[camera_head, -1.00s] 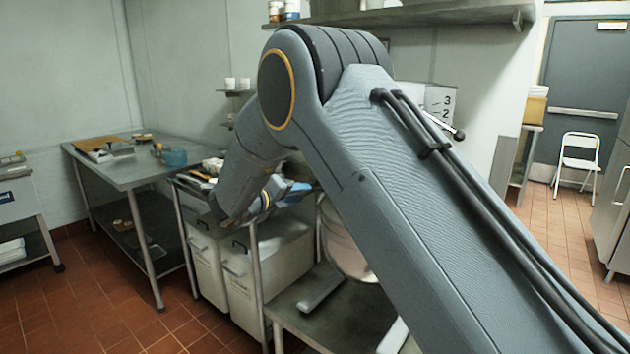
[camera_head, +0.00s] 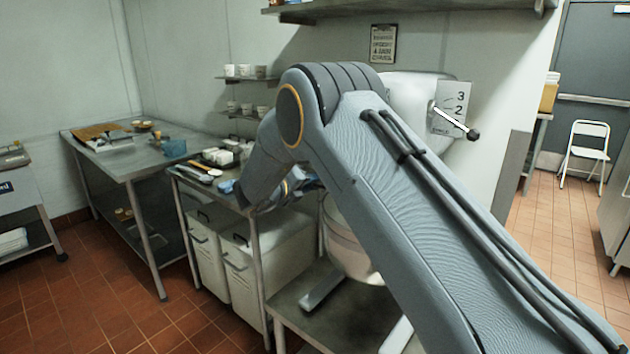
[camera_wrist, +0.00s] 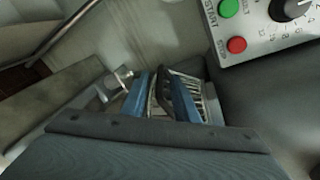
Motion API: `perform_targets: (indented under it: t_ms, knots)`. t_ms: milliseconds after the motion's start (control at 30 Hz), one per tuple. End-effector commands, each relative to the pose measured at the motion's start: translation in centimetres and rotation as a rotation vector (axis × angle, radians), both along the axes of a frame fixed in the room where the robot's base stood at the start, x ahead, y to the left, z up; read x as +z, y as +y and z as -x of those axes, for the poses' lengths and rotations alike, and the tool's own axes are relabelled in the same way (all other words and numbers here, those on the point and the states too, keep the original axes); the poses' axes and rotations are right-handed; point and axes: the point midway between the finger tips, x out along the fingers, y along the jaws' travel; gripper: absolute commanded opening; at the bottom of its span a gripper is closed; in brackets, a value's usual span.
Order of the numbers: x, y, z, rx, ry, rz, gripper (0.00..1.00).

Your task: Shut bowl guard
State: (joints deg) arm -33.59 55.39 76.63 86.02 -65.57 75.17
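The mixer's white upper body (camera_head: 405,90) shows behind my arm in the head view. Its pale bowl (camera_head: 345,245) is partly visible below my arm. The wire bowl guard (camera_wrist: 208,102) shows in the wrist view as pale bars around and behind my fingers, mostly hidden by them. My gripper (camera_wrist: 162,92) has two blue fingers with dark inner faces, standing apart with a gap. Some bars show through that gap; I cannot tell whether the fingers touch them. In the head view my own arm hides the guard and my fingertips.
A mixer control panel with a red stop button (camera_wrist: 236,45) and green start button (camera_wrist: 228,8) is close at the upper right in the wrist view. A gear lever (camera_head: 455,122) sticks out at the mixer's side. A steel table (camera_head: 130,165) stands at the left.

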Motion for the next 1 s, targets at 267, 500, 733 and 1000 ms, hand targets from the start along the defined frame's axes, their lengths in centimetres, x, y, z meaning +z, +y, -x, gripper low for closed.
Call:
perform_targets:
  t_ms: [267, 500, 733, 1000]
  knots:
    - [-0.1, 0.0, -0.3, 0.003, 0.001, 0.0, 0.27]
    - [-0.1, 0.0, -0.3, 0.003, 0.001, 0.0, 0.0]
    - [-0.3, 0.0, -0.2, 0.004, 0.002, 0.0, 0.0]
    - [-0.4, 1.5, 0.7, 0.075, 0.004, 0.0, 0.0]
